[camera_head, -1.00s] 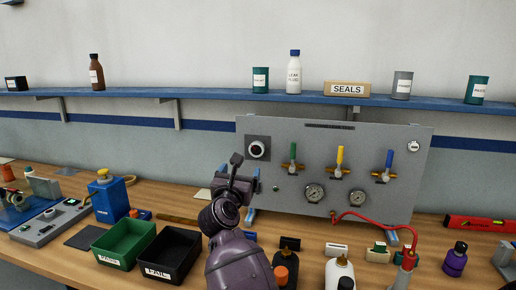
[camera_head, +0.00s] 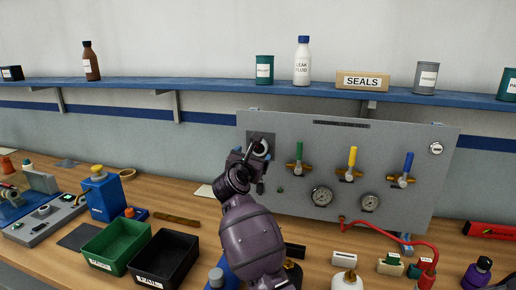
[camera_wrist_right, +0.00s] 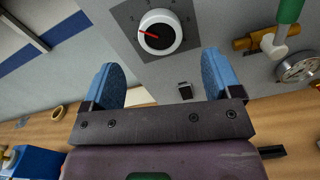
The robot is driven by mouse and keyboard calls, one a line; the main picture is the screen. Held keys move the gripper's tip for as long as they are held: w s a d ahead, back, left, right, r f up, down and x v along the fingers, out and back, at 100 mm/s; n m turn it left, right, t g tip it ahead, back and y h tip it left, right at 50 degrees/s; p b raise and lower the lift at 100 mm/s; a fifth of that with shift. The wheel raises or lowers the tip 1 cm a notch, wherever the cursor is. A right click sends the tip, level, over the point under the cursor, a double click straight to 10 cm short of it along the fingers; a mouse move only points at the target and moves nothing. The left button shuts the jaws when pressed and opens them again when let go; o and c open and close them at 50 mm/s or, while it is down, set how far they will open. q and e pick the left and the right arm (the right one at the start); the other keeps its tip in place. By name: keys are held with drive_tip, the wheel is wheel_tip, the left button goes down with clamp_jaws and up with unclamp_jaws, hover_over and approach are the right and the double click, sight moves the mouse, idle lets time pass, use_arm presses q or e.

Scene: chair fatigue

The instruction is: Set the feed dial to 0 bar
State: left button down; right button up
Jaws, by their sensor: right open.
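In the head view the dial (camera_head: 262,147) is partly hidden behind my right gripper (camera_head: 253,160). In the right wrist view the dial (camera_wrist_right: 160,38) shows whole, its red pointer aimed left and slightly up; the scale numbers are too small to read. My right gripper (camera_wrist_right: 160,80) is open and empty, its blue-padded fingers apart below the dial in that view. I cannot see contact. My left gripper is out of view.
Green (camera_head: 299,155), yellow (camera_head: 352,159) and blue (camera_head: 407,165) valve handles stand right of the dial. Two gauges (camera_head: 321,196) sit below them. A red hose (camera_head: 405,243) runs to the bench. Green (camera_head: 113,247) and black (camera_head: 163,261) bins stand at the lower left.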

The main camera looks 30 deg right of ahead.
sight(259, 148)
drive_tip(key=shift+p+x, duration=0.35)
drive_tip(key=shift+x, duration=2.75)
drive_tip(key=shift+c, duration=0.5)
drive_tip(key=c, duration=0.8)
